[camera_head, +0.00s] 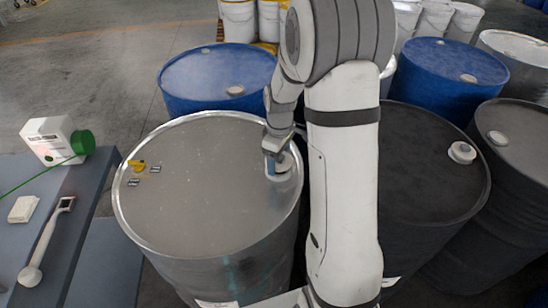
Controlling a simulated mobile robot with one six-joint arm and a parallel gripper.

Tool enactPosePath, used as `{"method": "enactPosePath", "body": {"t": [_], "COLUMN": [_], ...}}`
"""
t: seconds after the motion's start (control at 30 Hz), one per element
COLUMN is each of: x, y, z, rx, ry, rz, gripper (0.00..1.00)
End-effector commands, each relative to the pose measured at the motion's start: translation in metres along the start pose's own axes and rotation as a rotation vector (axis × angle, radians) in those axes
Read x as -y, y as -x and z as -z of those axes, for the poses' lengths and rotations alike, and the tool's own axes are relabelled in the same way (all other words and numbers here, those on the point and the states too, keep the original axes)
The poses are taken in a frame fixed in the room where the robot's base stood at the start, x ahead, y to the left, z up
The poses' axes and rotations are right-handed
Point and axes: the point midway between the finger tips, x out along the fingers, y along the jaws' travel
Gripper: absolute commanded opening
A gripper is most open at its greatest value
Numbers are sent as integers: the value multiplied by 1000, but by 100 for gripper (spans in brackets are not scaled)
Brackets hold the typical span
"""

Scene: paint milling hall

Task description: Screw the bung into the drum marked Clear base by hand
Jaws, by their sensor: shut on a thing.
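A grey steel drum (205,205) with a bright rim stands in front of me. A label at its lower front edge is cut off and I cannot read it, so I cannot tell its marking. My gripper (277,163) points down at the right side of its lid, shut on a pale bung (284,163). The bung is at the lid's opening near the right rim. The fingers and wrist partly hide it, and I cannot tell how deep it sits. A small yellow fitting (137,166) lies near the left rim.
A dark drum (425,165) stands close on the right, partly behind my arm. Blue drums (215,75) (450,62) stand behind.

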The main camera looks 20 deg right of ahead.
Motion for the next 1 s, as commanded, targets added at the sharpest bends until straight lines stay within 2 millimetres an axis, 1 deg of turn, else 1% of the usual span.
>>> {"method": "enactPosePath", "body": {"t": [0.8, 0.83, 1.0], "x": [0, 0, 0], "y": [-20, -20, -19], "z": [0, 0, 0], "rx": [0, 0, 0], "ry": [0, 0, 0], "rz": [0, 0, 0], "gripper": [50, 74, 88]}}
